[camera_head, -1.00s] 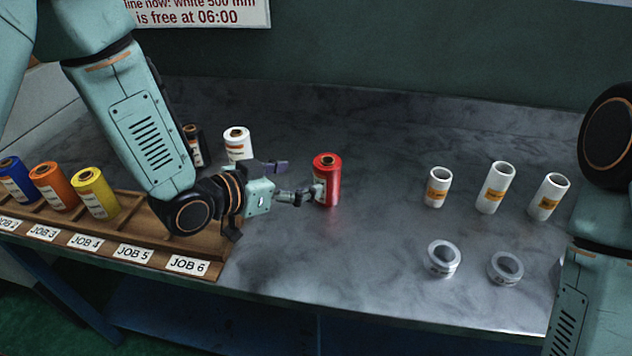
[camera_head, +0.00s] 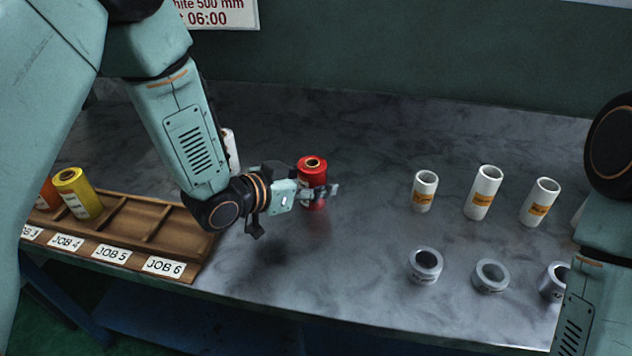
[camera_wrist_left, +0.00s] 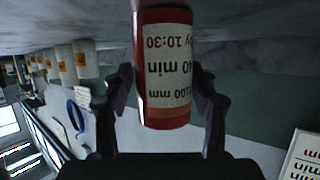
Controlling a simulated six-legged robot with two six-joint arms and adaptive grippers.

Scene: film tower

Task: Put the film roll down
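The red film roll (camera_head: 313,168) stands upright at the middle of the marble table (camera_head: 380,270). In the left wrist view the roll (camera_wrist_left: 160,60) shows upside down, with a white printed label. My left gripper (camera_head: 316,190) reaches it from the left, one finger across its front. In the wrist view its fingers lie close against both sides, shut on the roll. A reddish reflection lies below the roll; I cannot tell whether its base touches the table. My right arm (camera_head: 610,200) shows at the right edge, but its gripper is out of view.
A wooden rack (camera_head: 165,228) with JOB labels stands at left, holding a yellow roll (camera_head: 76,195) and an orange roll. A white roll (camera_head: 232,150) is partly behind my left arm. White tubes (camera_head: 483,195) and grey rings (camera_head: 426,265) stand at right. The table between is clear.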

